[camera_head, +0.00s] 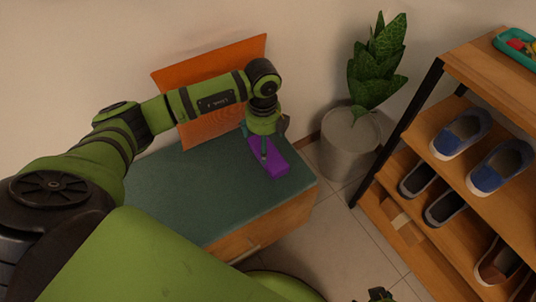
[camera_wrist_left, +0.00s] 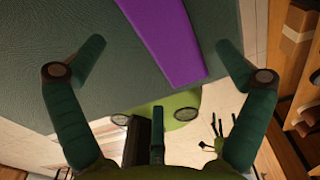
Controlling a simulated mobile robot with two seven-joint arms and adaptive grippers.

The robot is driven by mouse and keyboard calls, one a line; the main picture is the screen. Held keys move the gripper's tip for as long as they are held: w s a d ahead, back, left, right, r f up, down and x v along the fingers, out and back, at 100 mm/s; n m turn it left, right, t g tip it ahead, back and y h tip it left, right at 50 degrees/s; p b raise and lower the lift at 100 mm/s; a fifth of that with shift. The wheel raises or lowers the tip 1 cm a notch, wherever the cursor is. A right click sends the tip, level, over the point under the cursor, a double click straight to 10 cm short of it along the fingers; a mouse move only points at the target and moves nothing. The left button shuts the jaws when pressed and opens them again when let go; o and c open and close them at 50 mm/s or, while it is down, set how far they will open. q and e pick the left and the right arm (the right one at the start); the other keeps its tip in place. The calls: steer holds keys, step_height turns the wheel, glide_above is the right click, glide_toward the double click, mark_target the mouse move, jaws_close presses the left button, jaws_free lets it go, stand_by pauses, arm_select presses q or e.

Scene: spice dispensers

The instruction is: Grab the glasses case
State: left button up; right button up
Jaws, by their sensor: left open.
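A purple glasses case (camera_head: 280,163) lies on the dark green top of a wooden cabinet, near its right end. It also shows in the left wrist view as a long purple bar (camera_wrist_left: 165,35). My left gripper (camera_head: 266,150) is right over the case, pointing down, and hides part of it. In the left wrist view its fingers (camera_wrist_left: 161,50) are spread, one on each side of the case, with nothing between them touching it. My right gripper (camera_head: 380,295) shows only in part at the bottom edge of the head view.
The cabinet top (camera_head: 180,195) is otherwise clear. An orange panel (camera_head: 215,125) leans on the wall behind it. A potted plant (camera_head: 350,135) stands right of the cabinet. A wooden shelf (camera_head: 480,75) with several shoes and a green tray (camera_head: 515,45) stands at the right.

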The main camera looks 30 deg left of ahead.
mark_target(268, 155)
arm_select(q)
step_height(268, 155, down, 5)
steer(key=shift+r+b, duration=0.1)
steer(key=shift+b, duration=0.4)
arm_select(e)
steer(key=r, duration=0.3)
steer(key=shift+w, duration=0.3)
arm_select(q)
steer(key=c, duration=1.1)
steer(key=shift+c, duration=0.2)
steer(key=shift+r, duration=0.2)
